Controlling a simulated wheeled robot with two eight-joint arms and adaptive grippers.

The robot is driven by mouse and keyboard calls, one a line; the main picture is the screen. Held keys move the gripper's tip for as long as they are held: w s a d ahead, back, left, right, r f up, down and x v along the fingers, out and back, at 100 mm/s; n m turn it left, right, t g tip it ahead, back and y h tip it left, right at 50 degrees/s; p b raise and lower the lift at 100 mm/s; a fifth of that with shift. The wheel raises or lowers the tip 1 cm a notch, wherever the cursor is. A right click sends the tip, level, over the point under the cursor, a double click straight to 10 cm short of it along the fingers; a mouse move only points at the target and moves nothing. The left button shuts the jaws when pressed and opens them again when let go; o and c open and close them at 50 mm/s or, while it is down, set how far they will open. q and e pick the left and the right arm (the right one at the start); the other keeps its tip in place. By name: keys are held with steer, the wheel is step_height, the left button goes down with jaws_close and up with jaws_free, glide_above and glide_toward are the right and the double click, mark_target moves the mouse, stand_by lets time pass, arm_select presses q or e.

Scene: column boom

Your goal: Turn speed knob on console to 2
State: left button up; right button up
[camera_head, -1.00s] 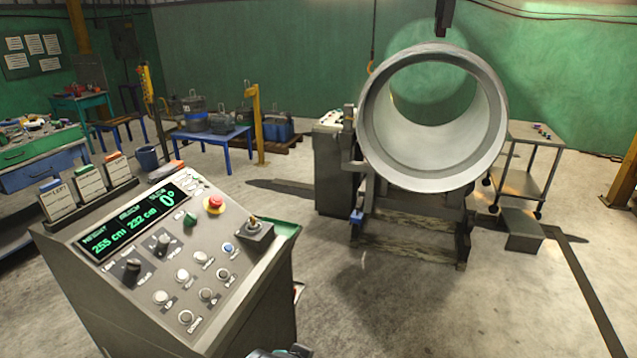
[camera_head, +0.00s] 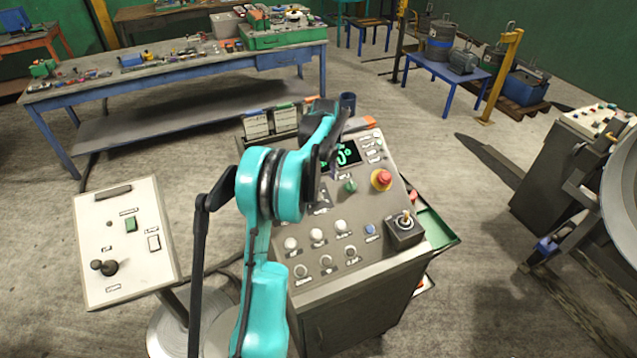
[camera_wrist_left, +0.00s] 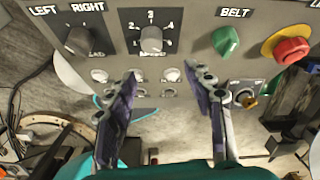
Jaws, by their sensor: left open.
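The console (camera_head: 350,290) stands in the middle of the head view, its sloped panel partly covered by my left arm. In the left wrist view a grey knob (camera_wrist_left: 151,40) sits inside a numbered scale, with 3 near its top; I take it as the speed knob. I cannot tell surely which number it points at. My left gripper (camera_wrist_left: 160,72) is open and empty, its two fingers spread below the knob in the picture, not closed on it. In the head view my left gripper (camera_head: 328,150) is over the panel's upper part, hiding much of the display. My right gripper is not in view.
On the panel are a LEFT/RIGHT knob (camera_wrist_left: 78,40), a green BELT knob (camera_wrist_left: 225,40), a red stop button (camera_wrist_left: 288,46) and a joystick (camera_head: 404,222). A white pedestal panel (camera_head: 125,240) stands left of my arm. A blue workbench (camera_head: 180,85) is behind.

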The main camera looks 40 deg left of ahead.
mark_target(318, 195)
arm_select(q)
steer(key=shift+s+a+f+m+p, duration=0.15)
steer(key=shift+a+f+m, duration=0.15)
steer(key=shift+a, duration=0.35)
steer(key=shift+a+f+m+p, duration=0.2)
steer(key=shift+a+m, duration=0.2)
steer(key=shift+a, duration=0.2)
step_height(318, 195, down, 8)
steer(key=shift+f, duration=0.1)
steer(key=c, duration=1.2)
